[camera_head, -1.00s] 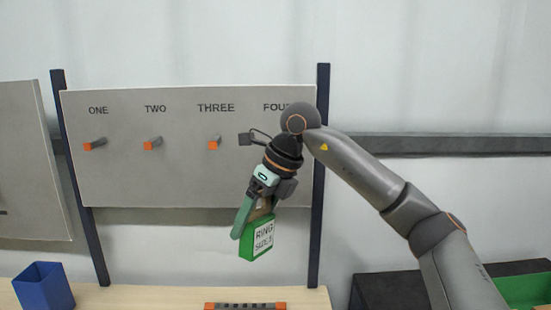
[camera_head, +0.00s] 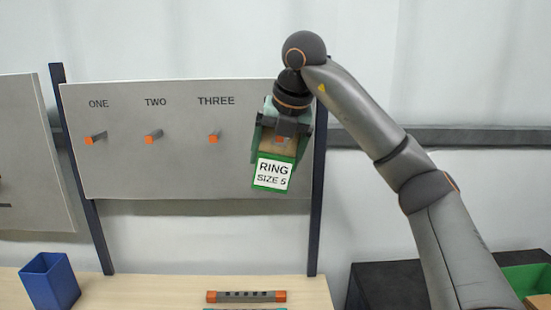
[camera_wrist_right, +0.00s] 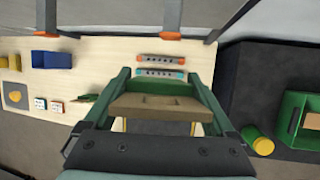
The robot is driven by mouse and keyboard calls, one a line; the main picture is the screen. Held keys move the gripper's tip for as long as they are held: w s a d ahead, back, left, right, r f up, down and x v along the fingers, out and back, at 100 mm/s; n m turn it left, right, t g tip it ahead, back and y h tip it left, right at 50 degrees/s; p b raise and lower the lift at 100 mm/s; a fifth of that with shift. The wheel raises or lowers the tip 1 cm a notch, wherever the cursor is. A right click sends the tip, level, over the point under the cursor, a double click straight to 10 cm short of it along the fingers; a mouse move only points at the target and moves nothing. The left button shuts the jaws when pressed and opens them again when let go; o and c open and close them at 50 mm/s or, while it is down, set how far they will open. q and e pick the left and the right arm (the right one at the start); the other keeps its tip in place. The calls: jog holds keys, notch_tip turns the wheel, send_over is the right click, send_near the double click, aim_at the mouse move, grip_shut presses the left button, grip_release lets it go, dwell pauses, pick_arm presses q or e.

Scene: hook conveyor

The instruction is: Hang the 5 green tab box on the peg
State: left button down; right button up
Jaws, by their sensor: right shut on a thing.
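The green box (camera_head: 272,176) has a white label reading "RING SIZE 5" and a brown cardboard upper part. My right gripper (camera_head: 280,145) is shut on it, and the box hangs below the wrist with its label facing me. In the right wrist view its brown top edge (camera_wrist_right: 155,104) lies between the green fingers. Pegs one (camera_head: 95,137), two (camera_head: 153,136) and three (camera_head: 214,136) are bare with orange tips. An orange spot shows at the brown part, where my gripper covers the fourth position; whether the box is around a peg I cannot tell. My left gripper is out of view.
The grey board (camera_head: 180,180) stands between dark posts. A blue bin (camera_head: 50,283) and an orange-ended grey bar (camera_head: 246,296) are on the wooden table (camera_head: 150,290). A green crate (camera_head: 528,280) sits on a dark surface at right. Space below the board is clear.

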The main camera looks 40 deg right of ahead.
aim_at(276, 146)
jog(key=shift+w+d+f+b, duration=0.2)
jog(key=shift+w+d+b, duration=0.15)
jog(key=shift+w+d, duration=0.8)
jog(key=shift+w+d+p, duration=0.65)
jog(key=shift+w+p, duration=0.05)
jog(key=shift+w, duration=0.2)
jog(key=shift+w+d+p, duration=0.65)
jog(key=shift+w, duration=0.25)
jog(key=shift+d, duration=0.1)
jog(key=shift+w+d, duration=0.1)
jog(key=shift+d, duration=0.05)
jog(key=shift+d+f, duration=0.1)
jog(key=shift+d, duration=0.05)
jog(key=o, duration=1.1)
